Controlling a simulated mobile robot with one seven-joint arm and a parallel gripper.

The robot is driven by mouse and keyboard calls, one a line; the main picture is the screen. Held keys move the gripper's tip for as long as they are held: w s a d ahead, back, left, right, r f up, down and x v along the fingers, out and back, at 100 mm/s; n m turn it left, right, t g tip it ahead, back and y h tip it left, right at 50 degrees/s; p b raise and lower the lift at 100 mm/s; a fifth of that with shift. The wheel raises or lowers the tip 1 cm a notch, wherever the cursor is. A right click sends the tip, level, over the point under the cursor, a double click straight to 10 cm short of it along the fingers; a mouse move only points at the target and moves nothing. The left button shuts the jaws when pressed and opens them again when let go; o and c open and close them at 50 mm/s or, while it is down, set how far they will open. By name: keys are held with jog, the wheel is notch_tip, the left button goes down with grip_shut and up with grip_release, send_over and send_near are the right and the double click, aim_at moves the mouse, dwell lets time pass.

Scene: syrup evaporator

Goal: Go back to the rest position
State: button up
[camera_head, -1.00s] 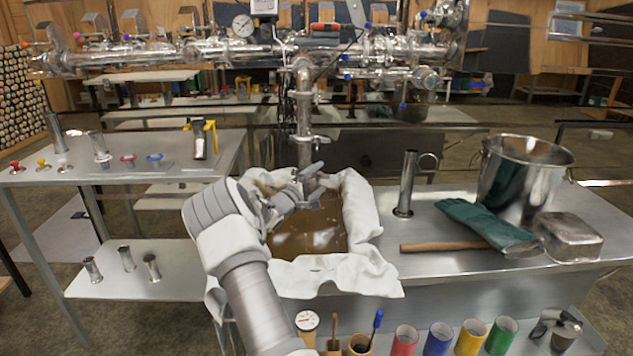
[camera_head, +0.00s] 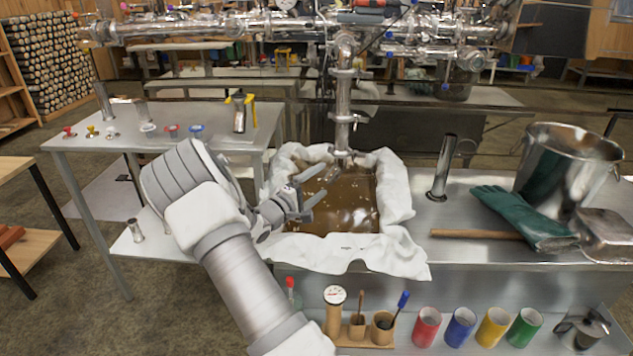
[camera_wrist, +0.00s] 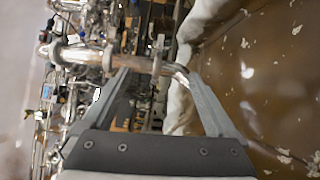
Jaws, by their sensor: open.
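My gripper (camera_head: 309,195) is open and empty in the head view, its fingers spread over the near left part of the syrup basin. In the wrist view my gripper (camera_wrist: 160,80) shows two parted fingers with nothing held between them. The basin is lined with white cloth (camera_head: 345,252) and holds brown syrup (camera_head: 352,205), which also fills the right side of the wrist view (camera_wrist: 270,85). A metal spout pipe (camera_head: 343,100) comes down over the basin's back, beyond my fingers. My arm comes up from the bottom of the head view.
Coloured cups (camera_head: 461,327) and a wooden tool holder (camera_head: 357,328) sit in front. A side table (camera_head: 195,135) with small valves stands at left.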

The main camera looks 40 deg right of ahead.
jog(key=shift+s+a, duration=0.1)
jog(key=shift+a, duration=0.2)
dwell(0.4)
jog(key=s+a+r+m+g+y, duration=0.2)
jog(key=s+a+r+m+y, duration=0.15)
jog(key=s, duration=0.35)
jog(key=s+a+r+m+g+y, duration=0.2)
jog(key=s+a+r+g+y, duration=0.15)
jog(key=s, duration=0.45)
jog(key=s+a+r+n+t+y, duration=0.15)
jog(key=s+a+y, duration=0.3)
jog(key=a, duration=0.45)
jog(key=s+a+r+t+y, duration=0.3)
jog(key=s+a, duration=0.3)
jog(key=a, duration=0.2)
jog(key=s+a+r+n+t+y, duration=0.1)
jog(key=s+a+r+t+y, duration=0.3)
jog(key=a, duration=0.5)
notch_tip(320, 180, up, 18)
jog(key=s+g+p, duration=0.1)
jog(key=p, duration=1.8)
jog(key=shift+d+r+h+p, duration=0.15)
jog(key=shift+d+h+p, duration=0.05)
jog(key=shift+h+p, duration=0.2)
